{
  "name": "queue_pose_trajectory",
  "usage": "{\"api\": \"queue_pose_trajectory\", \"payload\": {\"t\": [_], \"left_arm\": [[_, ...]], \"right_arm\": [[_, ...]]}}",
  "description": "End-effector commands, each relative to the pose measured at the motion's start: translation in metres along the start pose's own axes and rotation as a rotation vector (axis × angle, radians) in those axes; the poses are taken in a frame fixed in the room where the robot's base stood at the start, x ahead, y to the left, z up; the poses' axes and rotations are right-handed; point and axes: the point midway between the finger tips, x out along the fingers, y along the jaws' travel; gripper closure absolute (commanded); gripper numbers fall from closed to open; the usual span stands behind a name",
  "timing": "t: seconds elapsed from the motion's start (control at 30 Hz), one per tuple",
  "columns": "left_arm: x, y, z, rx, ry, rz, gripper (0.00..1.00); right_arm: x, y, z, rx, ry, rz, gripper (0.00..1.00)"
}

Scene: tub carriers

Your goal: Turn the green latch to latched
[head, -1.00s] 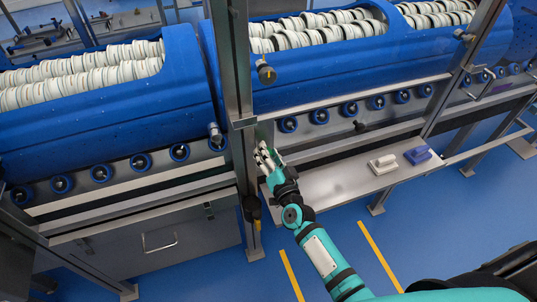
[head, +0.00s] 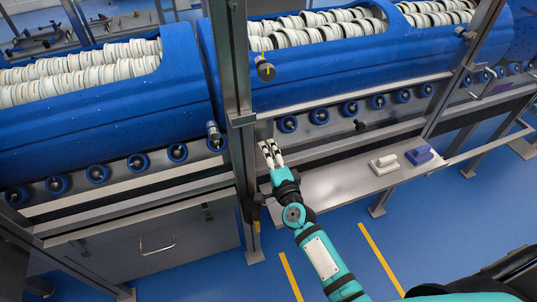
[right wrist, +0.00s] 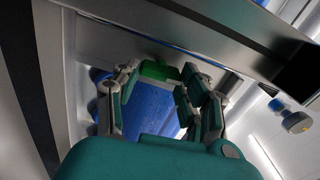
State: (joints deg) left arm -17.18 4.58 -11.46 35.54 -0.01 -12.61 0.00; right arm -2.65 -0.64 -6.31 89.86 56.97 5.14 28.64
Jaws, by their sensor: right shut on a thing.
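My right gripper (head: 270,152) reaches in beside the steel upright, below the blue tub with its rollers. In the right wrist view its fingers (right wrist: 160,82) stand on either side of a small green latch (right wrist: 154,70) and are shut on it. The latch lies at the edge of a grey metal plate, with blue behind it. In the head view the latch cannot be made out behind the fingers. Its exact turn is hard to tell. My left gripper is not in view.
A steel upright (head: 240,120) stands just left of the right gripper.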

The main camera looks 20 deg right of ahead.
Motion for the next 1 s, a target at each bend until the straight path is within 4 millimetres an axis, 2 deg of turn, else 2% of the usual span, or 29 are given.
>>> {"api": "queue_pose_trajectory", "payload": {"t": [0.23, 0.7, 0.73, 0.9, 1.0], "left_arm": [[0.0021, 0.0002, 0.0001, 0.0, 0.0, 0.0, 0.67], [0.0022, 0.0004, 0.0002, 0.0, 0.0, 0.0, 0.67], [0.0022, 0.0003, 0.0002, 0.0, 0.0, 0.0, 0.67], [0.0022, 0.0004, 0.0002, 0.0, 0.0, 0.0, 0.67], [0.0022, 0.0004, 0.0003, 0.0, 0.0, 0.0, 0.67]], "right_arm": [[-0.0005, 0.0016, -0.0002, 0.067, 0.001, 0.002, 0.9], [-0.0005, 0.0016, -0.0002, 0.08, 0.001, 0.003, 0.9], [-0.0005, 0.0016, -0.0002, 0.08, 0.001, 0.003, 0.56], [-0.0004, 0.0013, -0.0002, 0.079, 0.0, 0.002, 0.34], [-0.0003, 0.001, -0.0001, 0.078, 0.0, 0.001, 0.34]]}}
